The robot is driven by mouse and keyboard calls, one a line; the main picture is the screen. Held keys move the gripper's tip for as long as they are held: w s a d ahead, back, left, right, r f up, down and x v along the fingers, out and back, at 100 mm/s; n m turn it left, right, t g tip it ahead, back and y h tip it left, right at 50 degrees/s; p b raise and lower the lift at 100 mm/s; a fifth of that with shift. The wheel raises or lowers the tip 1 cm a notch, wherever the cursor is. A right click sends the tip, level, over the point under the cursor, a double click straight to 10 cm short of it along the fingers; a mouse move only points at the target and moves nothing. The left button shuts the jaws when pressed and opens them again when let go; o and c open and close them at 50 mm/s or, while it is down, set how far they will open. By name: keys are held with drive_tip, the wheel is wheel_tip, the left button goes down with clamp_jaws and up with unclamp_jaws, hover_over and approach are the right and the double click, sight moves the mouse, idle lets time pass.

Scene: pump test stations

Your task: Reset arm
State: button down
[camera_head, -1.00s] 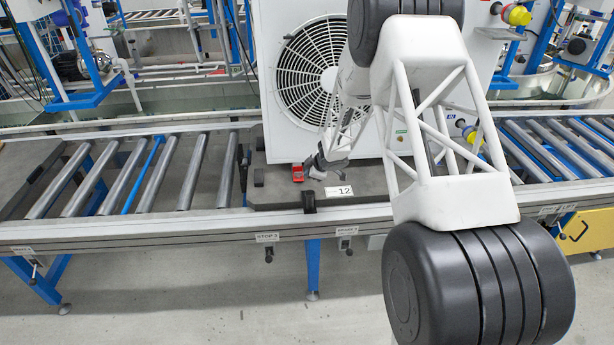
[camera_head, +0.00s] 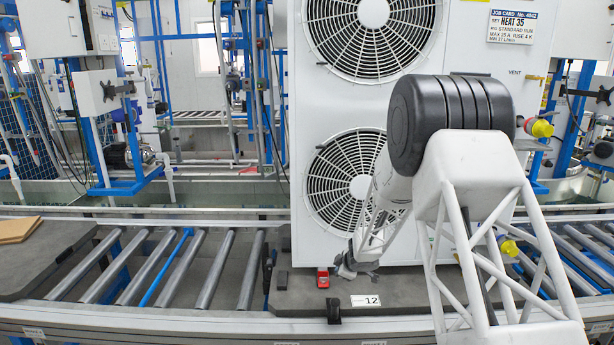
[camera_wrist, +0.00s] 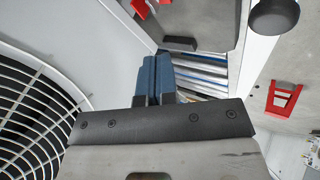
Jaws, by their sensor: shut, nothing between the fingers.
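My gripper (camera_head: 354,268) is low in front of the white fan unit (camera_head: 460,35), just above the grey pallet board (camera_head: 300,300) it stands on. In the wrist view my gripper's blue fingers (camera_wrist: 153,80) are together with nothing between them. The lower fan grille (camera_head: 335,180) is beside my arm and also shows at the left of the wrist view (camera_wrist: 25,105). My arm hides the unit's lower right part.
A small red object (camera_head: 323,278) stands on the board left of my gripper; a red piece shows in the wrist view (camera_wrist: 283,97). Label 12 (camera_head: 365,300) is on the board's front. Rollers (camera_head: 210,270) run left. Yellow-capped fittings (camera_head: 540,128) are at right.

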drive_tip(key=s+d+r+m+t+h, duration=0.1)
drive_tip(key=s+d+r+m+h, duration=0.3)
drive_tip(key=s+r, duration=0.75)
drive_tip(key=s+d+r+m+h, duration=0.2)
drive_tip(key=s+d+r+m, duration=0.45)
drive_tip(key=r, duration=0.85)
drive_tip(key=s+a+r+m+g, duration=0.1)
drive_tip(key=s, duration=1.2)
drive_tip(key=s+a+r+m+g+y, duration=0.1)
drive_tip(key=s+a+r+m+g, duration=0.1)
drive_tip(key=s, duration=1.2)
drive_tip(key=s+a+r+m+g+y, duration=0.1)
drive_tip(key=s+r+m+g, duration=0.1)
drive_tip(key=s, duration=1.2)
drive_tip(key=shift+a, duration=0.35)
drive_tip(key=shift+w, duration=0.1)
